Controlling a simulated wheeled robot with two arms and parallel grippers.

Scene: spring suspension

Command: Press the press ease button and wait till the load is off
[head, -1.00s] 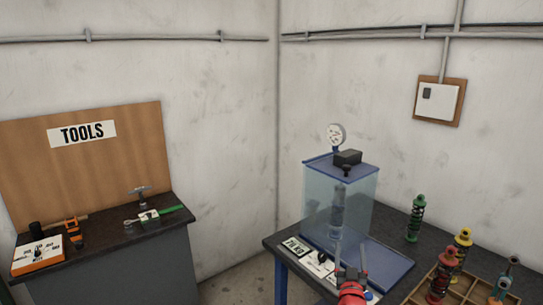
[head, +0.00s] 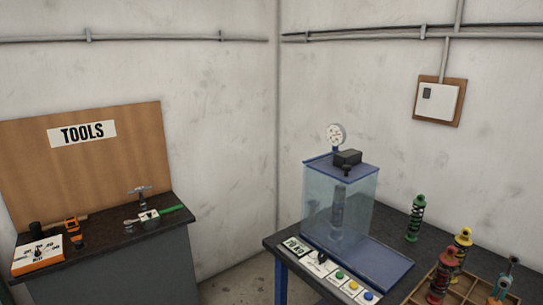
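The press (head: 360,215) is a clear blue-tinted box with a blue base on the dark table at the right. A dark, upright spring part (head: 338,212) shows inside it. A round white gauge (head: 337,133) stands on top. Along the table's front edge are a green button (head: 340,275), a yellow button (head: 353,286) and a blue button (head: 368,296), each on a small white label. The label text is too small to read, so I cannot tell which is press ease. Neither of my grippers is in view.
A green spring damper (head: 415,218) stands behind a wooden crate (head: 415,293) with several dampers. A tool bench (head: 100,240) stands at the left.

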